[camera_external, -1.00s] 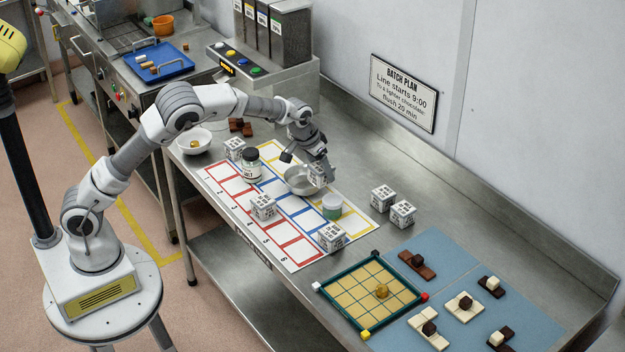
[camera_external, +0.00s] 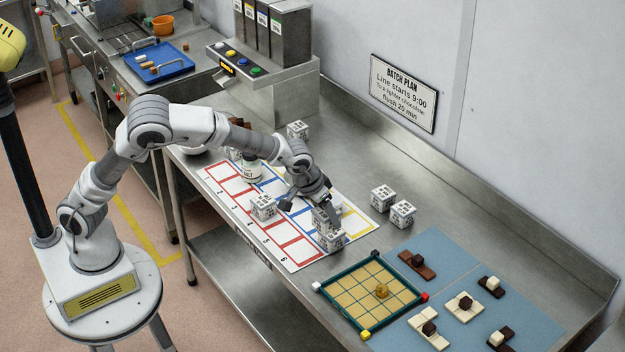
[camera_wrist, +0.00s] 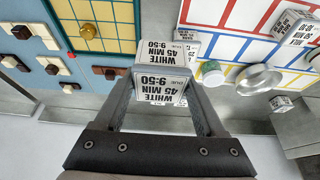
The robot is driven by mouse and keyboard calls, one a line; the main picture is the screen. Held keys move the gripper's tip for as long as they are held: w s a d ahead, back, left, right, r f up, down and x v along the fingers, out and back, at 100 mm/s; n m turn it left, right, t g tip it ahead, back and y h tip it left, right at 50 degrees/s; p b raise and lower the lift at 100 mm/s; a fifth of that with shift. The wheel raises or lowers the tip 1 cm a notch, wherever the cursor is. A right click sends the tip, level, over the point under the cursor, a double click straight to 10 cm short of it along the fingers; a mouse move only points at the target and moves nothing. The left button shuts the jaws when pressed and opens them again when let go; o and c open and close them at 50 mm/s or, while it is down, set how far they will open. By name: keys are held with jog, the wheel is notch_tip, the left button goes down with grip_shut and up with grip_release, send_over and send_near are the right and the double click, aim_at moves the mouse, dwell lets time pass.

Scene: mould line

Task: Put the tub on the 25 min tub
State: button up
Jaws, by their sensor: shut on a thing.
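My gripper (camera_wrist: 158,100) is shut on a white cube-shaped tub (camera_wrist: 160,88). Its faces read "WHITE 45 MIN 9:50". In the external view the gripper (camera_external: 326,210) and the held tub (camera_external: 321,218) are over the right end of the coloured mat. Another printed tub (camera_external: 331,241) stands at the mat's near right corner, just below the held one in the picture. It shows partly behind the held tub in the wrist view (camera_wrist: 187,37); I cannot tell whether they touch. A further tub (camera_external: 263,207) stands on the mat. I cannot read which tub says 25 min.
A metal pan (camera_wrist: 258,79) and a green-and-white jar (camera_wrist: 211,73) stand on the mat close by. Two tubs (camera_external: 383,198) (camera_external: 403,214) stand right of the mat. A green-framed grid board (camera_external: 370,292) lies in front.

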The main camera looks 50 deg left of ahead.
jog(key=w+a+f, duration=0.2)
jog(key=w+a, duration=0.1)
jog(key=w+a+f, duration=0.2)
jog(key=w+f, duration=0.1)
jog(key=shift+w+a+f+p, duration=0.1)
jog(key=shift+w+a+p, duration=0.15)
jog(key=shift+a+p, duration=0.15)
jog(key=shift+f, duration=2.15)
jog(key=o, duration=1.4)
jog(key=shift+o, duration=0.2)
jog(key=shift+r, duration=0.1)
jog(key=shift+r, duration=0.25)
jog(key=v, duration=1.1)
jog(key=shift+s+r, duration=0.2)
jog(key=shift+r, duration=0.1)
